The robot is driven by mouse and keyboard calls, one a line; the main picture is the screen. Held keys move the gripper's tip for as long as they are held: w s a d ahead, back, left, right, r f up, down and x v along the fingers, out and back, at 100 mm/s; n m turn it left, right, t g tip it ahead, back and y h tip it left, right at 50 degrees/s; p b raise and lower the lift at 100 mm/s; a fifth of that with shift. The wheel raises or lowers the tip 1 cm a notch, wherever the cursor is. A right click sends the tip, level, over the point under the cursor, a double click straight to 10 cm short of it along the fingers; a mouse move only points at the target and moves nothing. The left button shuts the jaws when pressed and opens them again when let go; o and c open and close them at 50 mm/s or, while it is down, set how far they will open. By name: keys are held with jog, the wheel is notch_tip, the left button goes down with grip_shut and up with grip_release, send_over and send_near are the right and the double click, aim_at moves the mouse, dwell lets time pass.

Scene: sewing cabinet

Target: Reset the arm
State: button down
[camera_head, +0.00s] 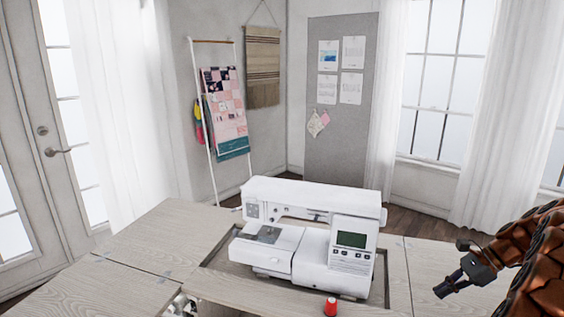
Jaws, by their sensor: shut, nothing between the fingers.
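My gripper (447,290) is at the right of the head view, at the end of my arm, which comes in from the right edge. It is shut and empty, held over the right side of the wooden sewing cabinet top (423,262). It is apart from the white sewing machine (345,215), which stands to its left in the cabinet's recess. The lower part of my arm is cut off by the frame edge.
A red spool (331,307) stands at the cabinet's front edge, before the machine. A lower opening (182,303) shows at the front left, its contents unclear. The left cabinet leaf (165,232) is clear. A quilt ladder (207,130) and a grey board (343,135) stand behind.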

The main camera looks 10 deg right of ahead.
jog(key=s+a+r+n+g+h+p, duration=0.1)
jog(key=s+a+r+n, duration=0.15)
jog(key=a, duration=0.55)
jog(key=s+a+r+n+g+h, duration=0.15)
jog(key=a+r+n, duration=0.25)
jog(key=a, duration=0.4)
jog(key=s+a+r+n+g+h+p, duration=0.1)
jog(key=s+a+r+n, duration=0.25)
jog(key=a, duration=0.55)
jog(key=s+a+n+h+p, duration=0.1)
jog(key=s+n, duration=0.4)
jog(key=s, duration=0.6)
jog(key=s+a+f+n+h+p, duration=0.1)
jog(key=s+a+n+h, duration=0.3)
jog(key=s, duration=0.7)
jog(key=shift+a+n, duration=0.6)
jog(key=shift+a, duration=0.2)
jog(key=shift+s+g, duration=0.1)
jog(key=shift+g, duration=0.15)
